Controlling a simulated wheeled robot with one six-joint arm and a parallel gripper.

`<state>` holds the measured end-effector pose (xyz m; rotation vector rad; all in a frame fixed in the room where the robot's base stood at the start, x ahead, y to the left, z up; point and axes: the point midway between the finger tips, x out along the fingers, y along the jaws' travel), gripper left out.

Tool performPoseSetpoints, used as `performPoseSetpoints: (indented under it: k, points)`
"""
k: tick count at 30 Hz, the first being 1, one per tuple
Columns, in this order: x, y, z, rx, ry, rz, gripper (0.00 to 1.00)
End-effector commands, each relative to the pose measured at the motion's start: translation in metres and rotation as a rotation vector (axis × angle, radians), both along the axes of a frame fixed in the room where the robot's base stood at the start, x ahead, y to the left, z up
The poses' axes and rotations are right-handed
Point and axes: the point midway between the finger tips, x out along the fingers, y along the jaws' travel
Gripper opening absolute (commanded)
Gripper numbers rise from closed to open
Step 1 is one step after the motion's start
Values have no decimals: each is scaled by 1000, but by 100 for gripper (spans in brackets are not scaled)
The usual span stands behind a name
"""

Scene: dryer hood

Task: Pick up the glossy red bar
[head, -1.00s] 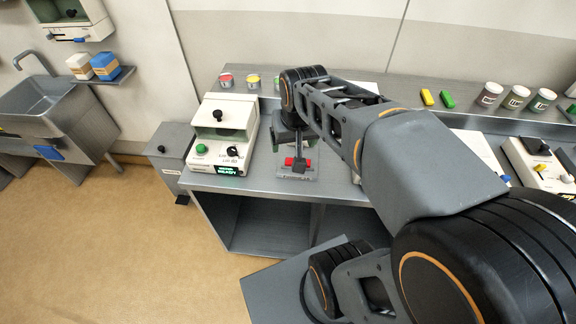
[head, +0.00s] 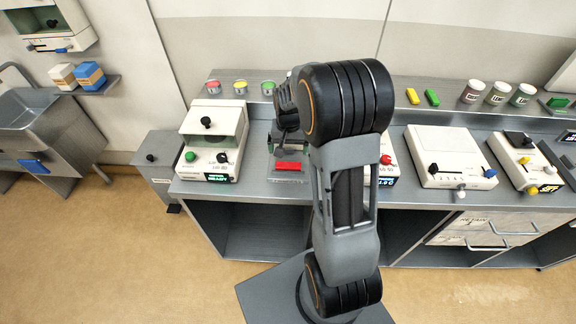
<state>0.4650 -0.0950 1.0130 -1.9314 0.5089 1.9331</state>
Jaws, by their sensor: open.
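The glossy red bar (head: 288,166) lies on a small grey holder on the counter, to the right of the white hooded unit. My gripper (head: 285,143) is just behind and above the bar in the picture, partly hidden by my arm. It is open, with nothing seen in it. The bar shows below it, apart from it as far as I can see.
The white hooded unit (head: 211,143) stands left of the bar. A white device with a red knob (head: 386,160) is to the right, partly behind my arm.

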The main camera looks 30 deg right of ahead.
Motion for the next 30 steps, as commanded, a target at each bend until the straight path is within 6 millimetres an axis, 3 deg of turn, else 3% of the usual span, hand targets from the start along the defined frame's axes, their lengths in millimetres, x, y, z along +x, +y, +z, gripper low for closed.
performPoseSetpoints:
  k: [10,19,30]
  points:
    - [-1,0,-23,1,4,1,100]
    - [0,-1,-61,1,2,1,100]
    - [0,-1,-67,0,-1,1,97]
